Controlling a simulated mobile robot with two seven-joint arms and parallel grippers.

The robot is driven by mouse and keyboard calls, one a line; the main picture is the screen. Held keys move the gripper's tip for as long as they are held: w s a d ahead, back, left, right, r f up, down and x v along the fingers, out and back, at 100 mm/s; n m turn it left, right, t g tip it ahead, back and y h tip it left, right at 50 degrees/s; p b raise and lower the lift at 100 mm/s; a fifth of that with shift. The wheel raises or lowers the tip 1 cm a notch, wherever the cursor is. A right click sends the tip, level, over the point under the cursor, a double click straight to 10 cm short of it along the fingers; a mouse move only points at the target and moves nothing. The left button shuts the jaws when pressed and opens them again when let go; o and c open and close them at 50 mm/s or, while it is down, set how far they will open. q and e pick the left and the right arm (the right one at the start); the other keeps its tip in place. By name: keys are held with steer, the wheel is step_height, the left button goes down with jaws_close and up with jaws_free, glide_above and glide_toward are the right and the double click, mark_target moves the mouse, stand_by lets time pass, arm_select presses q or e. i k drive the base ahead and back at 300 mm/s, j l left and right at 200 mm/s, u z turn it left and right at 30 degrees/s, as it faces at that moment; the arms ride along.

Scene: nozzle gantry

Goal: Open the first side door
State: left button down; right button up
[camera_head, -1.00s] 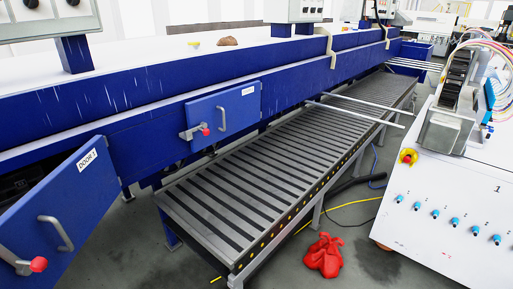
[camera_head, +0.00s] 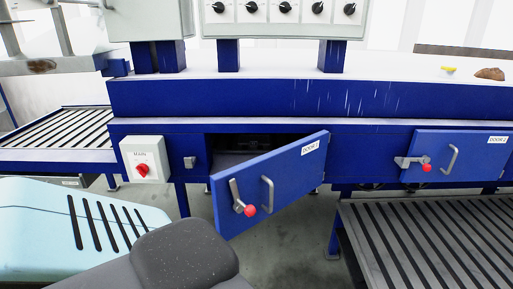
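The blue door labelled "DOOR 1" (camera_head: 291,180) stands swung open at an angle, hinged at its right side. It has a grey pull handle (camera_head: 268,194) and a latch lever with a red knob (camera_head: 249,210). The dark opening (camera_head: 235,142) behind it shows in part; the door hides the rest. Neither of my grippers is in view. A dark grey rounded part and a light blue slotted part at the lower left may be mine.
A second blue door (camera_head: 462,157) to the right is shut. A grey box with a red switch (camera_head: 143,170) is on the left of the frame. A slatted conveyor (camera_head: 425,235) stands low at the right. Bare floor (camera_head: 285,255) shows below the open door.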

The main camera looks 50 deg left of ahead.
mark_target(271, 181)
steer(key=k+j, duration=0.1)
steer(key=j, duration=0.25)
steer(key=k+j, duration=0.1)
steer(key=j, duration=0.3)
steer(key=k+j, duration=0.1)
steer(key=j, duration=0.25)
steer(key=k+j, duration=0.1)
steer(key=j, duration=0.3)
steer(key=k+j, duration=0.1)
steer(key=j, duration=0.25)
steer(key=k+j+z, duration=0.1)
steer(key=j, duration=0.3)
